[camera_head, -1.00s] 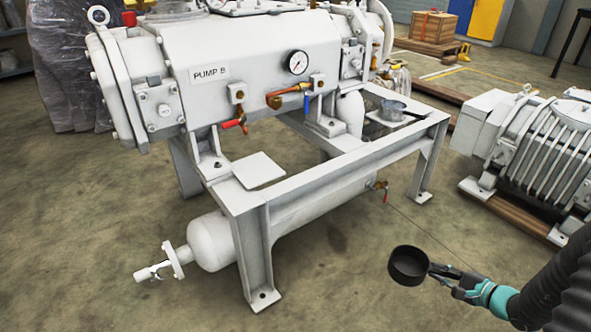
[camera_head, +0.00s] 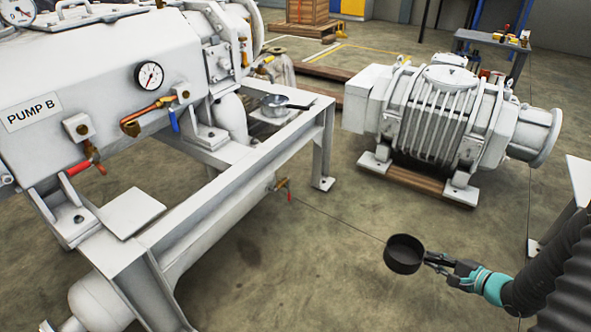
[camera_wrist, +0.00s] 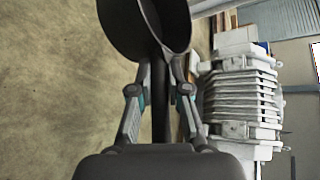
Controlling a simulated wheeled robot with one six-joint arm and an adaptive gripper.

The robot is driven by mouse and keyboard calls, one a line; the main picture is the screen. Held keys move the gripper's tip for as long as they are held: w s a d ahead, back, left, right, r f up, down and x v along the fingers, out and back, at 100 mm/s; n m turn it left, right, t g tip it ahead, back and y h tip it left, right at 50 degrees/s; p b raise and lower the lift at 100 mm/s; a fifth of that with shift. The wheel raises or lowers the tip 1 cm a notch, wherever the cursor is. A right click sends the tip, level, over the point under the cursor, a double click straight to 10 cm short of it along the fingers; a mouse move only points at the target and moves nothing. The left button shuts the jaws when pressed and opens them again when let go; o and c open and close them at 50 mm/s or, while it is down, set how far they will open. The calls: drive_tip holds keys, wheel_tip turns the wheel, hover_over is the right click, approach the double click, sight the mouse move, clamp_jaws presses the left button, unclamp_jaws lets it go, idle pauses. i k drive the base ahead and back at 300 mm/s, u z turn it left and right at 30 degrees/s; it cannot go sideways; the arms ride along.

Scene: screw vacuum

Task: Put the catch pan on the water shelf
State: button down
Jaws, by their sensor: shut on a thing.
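A round black pan (camera_head: 404,254) with a short handle is held level in the air at the lower right of the head view. My gripper (camera_head: 437,263) is shut on its handle. In the wrist view the black pan (camera_wrist: 150,25) is at the top, its handle running down between the fingers. Two small shelves stick out from the pump frame: a bare white near shelf (camera_head: 130,211) below a red-handled valve, and a far shelf (camera_head: 262,116) holding a grey pan (camera_head: 276,105). No label shows which one is the water shelf. The black pan is apart from both.
Pump B (camera_head: 100,85) and its white frame (camera_head: 215,195) fill the left side. A finned white machine (camera_head: 435,115) stands on wooden beams (camera_head: 430,187) at the right. A white edge (camera_head: 578,180) is beside my arm. The floor (camera_head: 300,290) between is clear.

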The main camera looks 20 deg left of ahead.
sight(142, 197)
drive_tip(key=i, duration=0.5)
drive_tip(key=u, duration=1.8)
